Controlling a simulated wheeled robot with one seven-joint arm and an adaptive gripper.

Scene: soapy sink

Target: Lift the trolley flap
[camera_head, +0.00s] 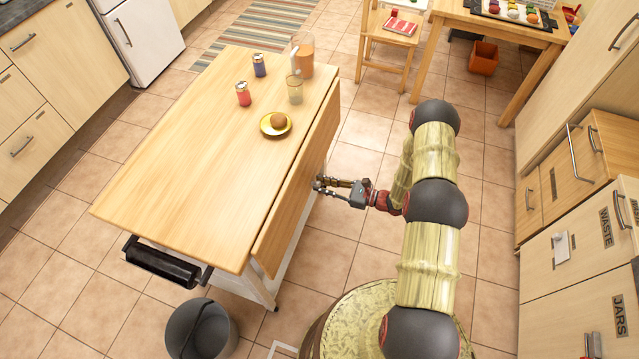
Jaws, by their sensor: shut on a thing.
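The wooden trolley (190,150) stands in the middle of the floor. Its flap (298,178) hangs down along the right side of the top, steeply sloped; I cannot tell whether it is a little out from vertical. My gripper (320,185) reaches in from the right and is shut on the flap at its outer lower edge, about midway along. The flap partly hides the fingertips.
A grey bucket (200,330) stands at the front. Floor right of the flap is clear beyond my arm.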

